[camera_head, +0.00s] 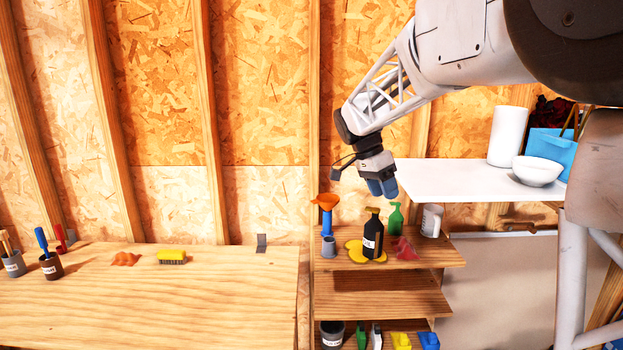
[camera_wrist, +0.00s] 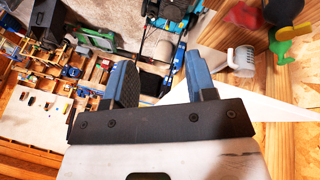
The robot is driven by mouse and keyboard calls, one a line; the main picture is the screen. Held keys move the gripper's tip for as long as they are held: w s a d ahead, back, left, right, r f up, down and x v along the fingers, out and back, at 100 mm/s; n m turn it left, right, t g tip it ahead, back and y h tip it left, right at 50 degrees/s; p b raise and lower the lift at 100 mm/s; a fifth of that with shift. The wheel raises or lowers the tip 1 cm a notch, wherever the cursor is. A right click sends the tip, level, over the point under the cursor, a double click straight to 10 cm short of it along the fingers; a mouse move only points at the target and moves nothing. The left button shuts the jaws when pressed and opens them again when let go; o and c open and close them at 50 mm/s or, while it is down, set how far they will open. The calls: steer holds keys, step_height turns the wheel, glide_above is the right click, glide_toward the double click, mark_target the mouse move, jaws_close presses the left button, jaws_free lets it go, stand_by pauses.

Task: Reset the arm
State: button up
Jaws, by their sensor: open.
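My gripper (camera_head: 383,188) hangs from my arm in front of the wall, above the top shelf of the wooden shelf unit (camera_head: 440,256). In the wrist view my gripper (camera_wrist: 160,85) shows two blue fingers set apart with nothing between them. In the head view the fingers point down and seem clear of the bottles below, though the exact gap is hard to tell.
A white shelf (camera_head: 455,180) is at right. The workbench (camera_head: 150,300) is mostly bare.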

steer(key=s+d+f+n+t+y, duration=0.15)
steer(key=s+n, duration=0.55)
steer(key=s, duration=1.4)
steer(key=s+f+n+t+y, duration=0.1)
steer(key=s+f+n, duration=0.2)
steer(key=s, duration=0.7)
steer(key=s+f+n+t+y, duration=0.1)
steer(key=s+f, duration=0.4)
steer(key=s, duration=0.5)
steer(key=shift+a+f+n+t+y, duration=0.35)
steer(key=shift+n+y, duration=0.2)
steer(key=shift+n, duration=0.55)
